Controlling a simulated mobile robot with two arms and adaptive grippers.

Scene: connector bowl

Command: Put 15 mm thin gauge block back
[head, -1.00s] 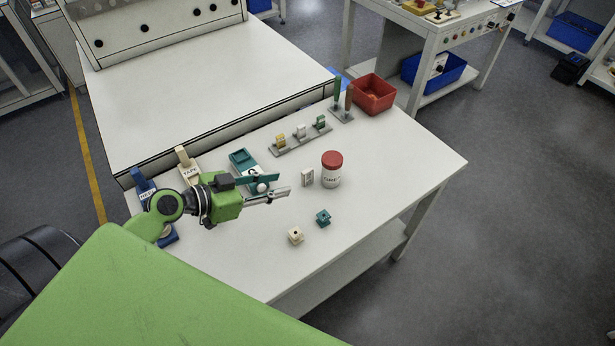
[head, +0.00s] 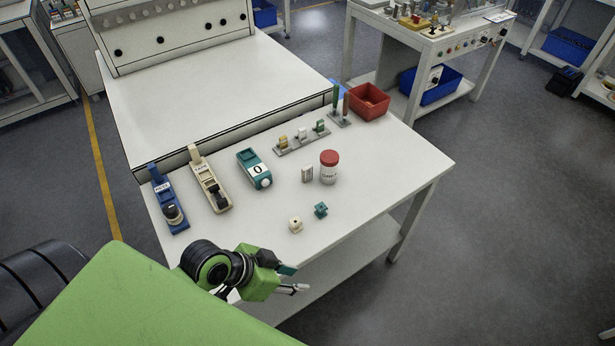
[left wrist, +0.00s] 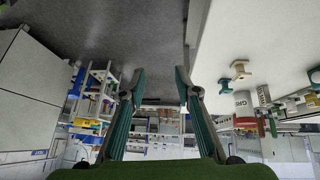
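A small pale upright block (head: 307,174) stands on the table just left of a white jar with a red lid (head: 329,167). I cannot read its size, so I cannot tell whether it is the 15 mm thin gauge block. A grey holder (head: 290,149) farther back carries yellow (head: 283,142), white (head: 302,133) and green (head: 320,126) pieces. My left gripper (head: 297,279) is by the table's front edge, well apart from these. In the left wrist view its fingers (left wrist: 160,75) are spread with nothing between them. My right gripper is not in view.
Blue (head: 163,190), cream (head: 206,178) and teal (head: 248,161) devices stand at left. A red bin (head: 369,102) is at back right. The table's right part is clear.

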